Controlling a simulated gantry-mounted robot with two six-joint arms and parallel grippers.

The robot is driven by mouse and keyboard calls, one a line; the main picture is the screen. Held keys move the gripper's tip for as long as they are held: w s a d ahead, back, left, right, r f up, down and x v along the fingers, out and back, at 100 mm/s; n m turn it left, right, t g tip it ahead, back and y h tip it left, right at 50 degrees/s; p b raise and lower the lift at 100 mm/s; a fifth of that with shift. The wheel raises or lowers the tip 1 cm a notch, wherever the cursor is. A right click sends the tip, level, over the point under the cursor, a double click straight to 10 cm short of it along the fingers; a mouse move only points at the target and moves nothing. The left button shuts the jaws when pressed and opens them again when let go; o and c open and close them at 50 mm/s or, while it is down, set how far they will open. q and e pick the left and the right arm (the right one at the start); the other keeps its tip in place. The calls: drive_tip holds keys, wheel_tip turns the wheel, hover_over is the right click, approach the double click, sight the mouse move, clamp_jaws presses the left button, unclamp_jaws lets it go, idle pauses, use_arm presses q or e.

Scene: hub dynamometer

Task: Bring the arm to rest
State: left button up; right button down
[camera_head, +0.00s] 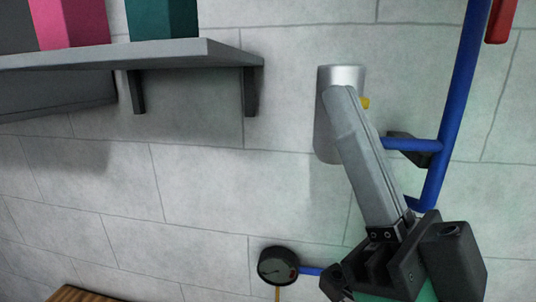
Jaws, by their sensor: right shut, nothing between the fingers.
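A silver hub (328,120) is mounted on the wall right of centre. A long grey arm (370,165) runs from it down to the right, tilted off vertical. A small yellow piece (365,103) shows beside the arm's upper end. My right gripper (388,242), black with green below, is at the arm's lower end at the lower right. It is shut with nothing between its fingers. It overlaps the arm's end in the picture; whether they touch, I cannot tell. My left gripper is not in view.
A blue pipe (456,95) runs down the right side, with a black bracket (412,149) on its side branch. A round black gauge (278,266) is left of my gripper. A grey shelf (180,52) with pink and teal blocks is at upper left. The wall between is bare.

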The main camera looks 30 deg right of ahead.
wheel_tip(320, 180, up, 11)
drive_tip(key=w+g+p, duration=0.1)
drive_tip(key=w+p, duration=0.2)
drive_tip(key=p, duration=1)
drive_tip(key=shift+r+n+g+h+p, duration=0.2)
drive_tip(key=shift+n+g+h+p, duration=0.1)
drive_tip(key=shift+s, duration=0.1)
